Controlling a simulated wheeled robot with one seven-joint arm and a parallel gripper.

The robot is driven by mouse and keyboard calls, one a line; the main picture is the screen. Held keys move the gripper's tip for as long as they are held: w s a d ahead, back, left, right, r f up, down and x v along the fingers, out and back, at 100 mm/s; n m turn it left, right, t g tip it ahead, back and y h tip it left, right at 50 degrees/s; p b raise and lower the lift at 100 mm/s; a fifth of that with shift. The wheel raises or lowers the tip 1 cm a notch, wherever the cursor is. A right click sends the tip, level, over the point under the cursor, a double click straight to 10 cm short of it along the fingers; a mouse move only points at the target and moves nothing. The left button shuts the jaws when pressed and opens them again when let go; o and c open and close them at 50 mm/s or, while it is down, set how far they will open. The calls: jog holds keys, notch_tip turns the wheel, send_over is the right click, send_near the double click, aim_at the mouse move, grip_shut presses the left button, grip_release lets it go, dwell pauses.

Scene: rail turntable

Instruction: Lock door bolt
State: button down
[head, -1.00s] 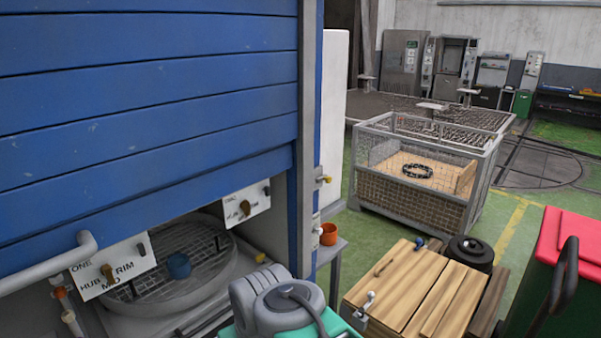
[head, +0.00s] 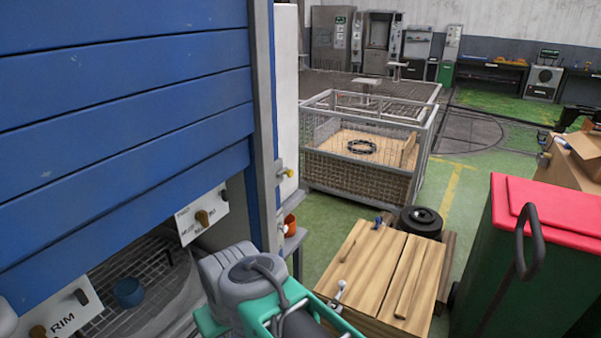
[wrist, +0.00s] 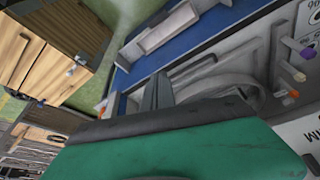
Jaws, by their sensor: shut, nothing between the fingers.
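The blue slatted door (head: 125,110) fills the left of the head view, beside a grey upright post (head: 264,130). A small bolt-like fitting with a yellow knob (head: 288,173) sits on the post's right side; its exact position is too small to tell. My teal and grey arm shows at the bottom of the head view, below and left of this fitting. My gripper (wrist: 157,90) shows in the wrist view as narrow grey fingers beyond the green casing. It is shut and empty, apart from the fitting. Where its tips are in the head view is hidden.
A wooden box (head: 365,275) with a small lever stands right of my arm. A green bin with a red lid (head: 550,210) is at the right. A wire crate (head: 365,150) stands behind. An orange cup (head: 290,225) is beside the post.

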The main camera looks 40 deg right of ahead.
jog(key=s+d+f+m+g+b, duration=0.15)
jog(key=d+f+m, duration=0.35)
jog(key=d+f, duration=0.5)
jog(key=s+d+f+m+t+b, duration=0.15)
jog(key=d+f+m, duration=0.35)
jog(key=d, duration=0.9)
jog(key=w+d+t, duration=0.4)
jog(key=w+d, duration=0.3)
jog(key=d, duration=0.2)
jog(key=w+d+r+m+t+h, duration=0.15)
jog(key=w+d+r+t, duration=0.3)
jog(key=w+r, duration=0.45)
notch_tip(320, 180, up, 17)
jog(key=w+d+m+t+h, duration=0.1)
jog(key=d+m+t+h, duration=0.1)
jog(key=t, duration=0.4)
jog(key=shift+w+d+r+m+t+h, duration=0.2)
jog(key=shift+m+t+h, duration=0.15)
jog(key=shift+m, duration=0.4)
jog(key=shift+w, duration=0.1)
